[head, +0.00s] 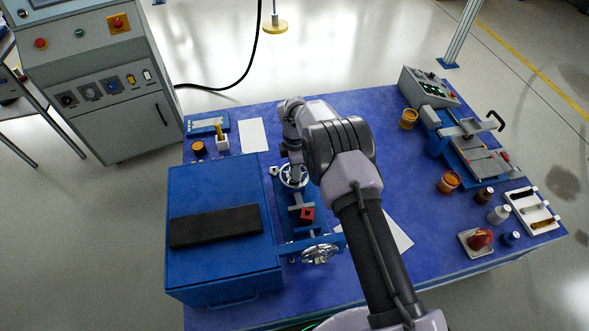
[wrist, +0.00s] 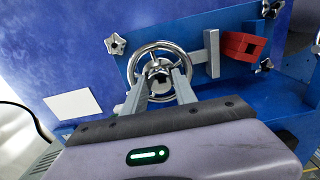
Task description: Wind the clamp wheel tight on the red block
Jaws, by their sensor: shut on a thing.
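The clamp wheel (wrist: 187,52) is a shiny metal ring with spokes, mounted on a blue fixture plate (wrist: 136,73). My gripper (wrist: 159,80) reaches into the wheel, its two grey fingers shut around the hub. In the head view the wheel (head: 304,183) is partly hidden by my gripper (head: 294,176). The red block (wrist: 238,48) lies to the right of the wheel in the wrist view. A grey T-shaped jaw (wrist: 211,52) stands between them, close to the block; I cannot tell if they touch. The block also shows in the head view (head: 307,214).
A blue cabinet (head: 222,275) with a black pad (head: 216,226) stands left of the fixture. A second handwheel (head: 319,253) is at its near end. Star knobs (wrist: 115,44) sit on the plate. Jars, a tray and a slide machine (head: 462,139) occupy the right side.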

